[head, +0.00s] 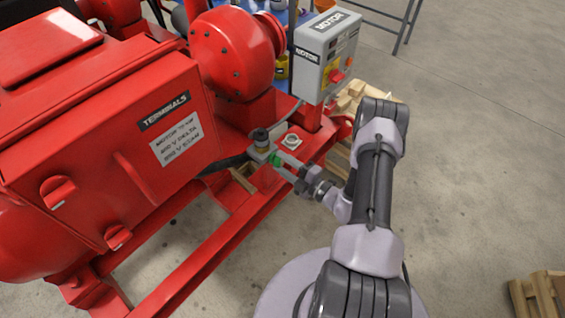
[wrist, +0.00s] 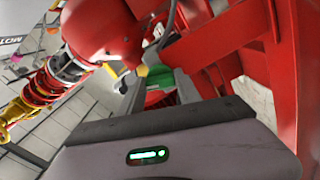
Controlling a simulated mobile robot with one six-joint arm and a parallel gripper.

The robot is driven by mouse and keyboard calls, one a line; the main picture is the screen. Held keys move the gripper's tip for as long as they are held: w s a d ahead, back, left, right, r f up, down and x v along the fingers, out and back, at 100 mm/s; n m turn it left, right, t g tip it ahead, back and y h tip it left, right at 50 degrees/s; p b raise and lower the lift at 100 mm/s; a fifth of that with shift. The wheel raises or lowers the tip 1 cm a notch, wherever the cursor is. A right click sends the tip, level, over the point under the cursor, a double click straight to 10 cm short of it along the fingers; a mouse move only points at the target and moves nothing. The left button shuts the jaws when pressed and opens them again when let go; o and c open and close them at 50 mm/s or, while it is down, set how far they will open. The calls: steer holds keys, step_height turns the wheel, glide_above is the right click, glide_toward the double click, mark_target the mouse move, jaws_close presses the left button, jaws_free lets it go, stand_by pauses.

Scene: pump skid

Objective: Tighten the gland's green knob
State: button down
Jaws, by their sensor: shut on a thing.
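I take this fitting to be the gland. My gripper (head: 279,163) reaches in from the right and is shut on the green knob, with one finger on each side.
A red terminal box (head: 110,130) stands to the left. A grey motor switch box (head: 326,58) with a red switch stands behind. A pale ring fitting (head: 291,141) lies close right of the gland. Red skid rails (head: 215,240) run below. Open floor (head: 470,130) lies to the right.

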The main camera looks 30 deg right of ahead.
steer(key=shift+m, duration=1.1)
steer(key=c, duration=0.8)
jaws_free()
steer(key=shift+c, duration=0.2)
steer(key=shift+s, duration=0.1)
steer(key=p+v, duration=0.3)
steer(key=v, duration=1.4)
steer(key=shift+s+p, duration=0.15)
steer(key=shift+p, duration=0.15)
